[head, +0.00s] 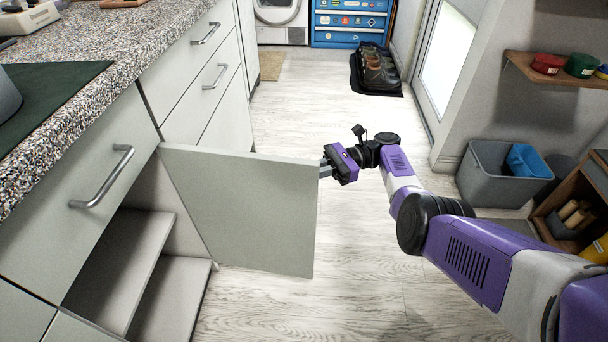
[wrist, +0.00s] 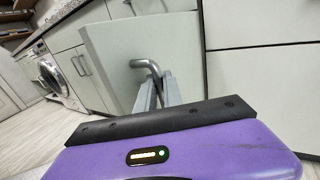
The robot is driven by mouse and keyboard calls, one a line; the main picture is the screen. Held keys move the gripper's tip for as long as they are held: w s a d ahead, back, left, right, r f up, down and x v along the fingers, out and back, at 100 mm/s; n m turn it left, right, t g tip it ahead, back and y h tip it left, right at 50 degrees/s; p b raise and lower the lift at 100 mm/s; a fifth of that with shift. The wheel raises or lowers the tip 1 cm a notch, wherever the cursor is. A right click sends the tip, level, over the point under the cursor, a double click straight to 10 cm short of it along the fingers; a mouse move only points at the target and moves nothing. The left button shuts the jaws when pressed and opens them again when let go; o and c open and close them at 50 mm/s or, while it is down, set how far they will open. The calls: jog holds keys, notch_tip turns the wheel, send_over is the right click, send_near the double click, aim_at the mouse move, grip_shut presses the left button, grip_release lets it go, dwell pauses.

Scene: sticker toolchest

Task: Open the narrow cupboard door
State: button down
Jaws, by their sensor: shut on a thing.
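The narrow cupboard door (head: 245,210) is a pale grey panel that stands swung well out from the cabinet, showing its inner face in the head view. It also shows in the wrist view (wrist: 108,55), from its handle side. My gripper (head: 324,169) is at the door's free edge, on the outer side. In the wrist view my grey fingers (wrist: 160,90) are shut on the curved metal door handle (wrist: 146,65). The handle is hidden behind the door in the head view. The open cupboard shows two pale shelves (head: 118,270) inside.
A drawer with a bar handle (head: 105,180) is above the opening, under the speckled countertop (head: 105,50). Light wood floor (head: 370,270) is clear around the door. A grey bin (head: 490,180) and a shoe tray (head: 376,92) stand on the right and at the back.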

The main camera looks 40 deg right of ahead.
jog(key=shift+a+f, duration=0.1)
jog(key=shift+a, duration=0.05)
jog(key=c, duration=1.5)
grip_release()
jog(key=b+v, duration=0.3)
jog(key=v, duration=0.4)
jog(key=shift+d, duration=0.4)
